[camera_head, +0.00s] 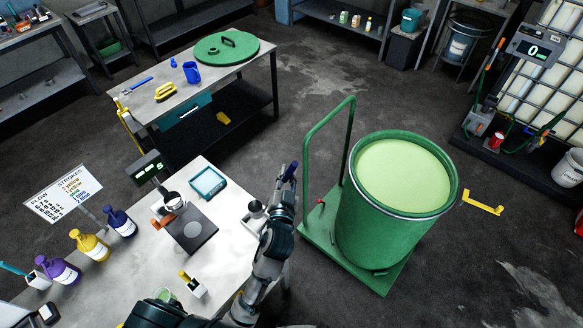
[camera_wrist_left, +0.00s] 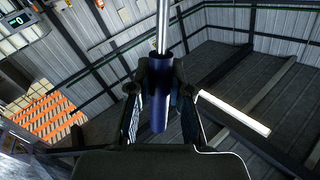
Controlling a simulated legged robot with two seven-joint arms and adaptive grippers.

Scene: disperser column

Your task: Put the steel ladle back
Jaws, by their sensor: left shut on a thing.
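My left gripper (camera_head: 287,182) is raised beside the right edge of the near worktable, left of the green drum's trolley. In the left wrist view, the gripper (camera_wrist_left: 159,88) is shut on the dark blue handle of the steel ladle (camera_wrist_left: 160,108). The ladle's bright steel shaft runs out of the top of that view, so its bowl is hidden there. In the head view the ladle is hard to separate from the dark fingers. My right gripper is not in view.
The green drum (camera_head: 385,220) holds pale green liquid and stands on a trolley with a tall handle (camera_head: 327,140). The near table (camera_head: 232,245) carries a scale with a display (camera_head: 148,166), a teal tray (camera_head: 208,182) and several bottles. A back table (camera_head: 150,104) holds a green lid (camera_head: 222,50).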

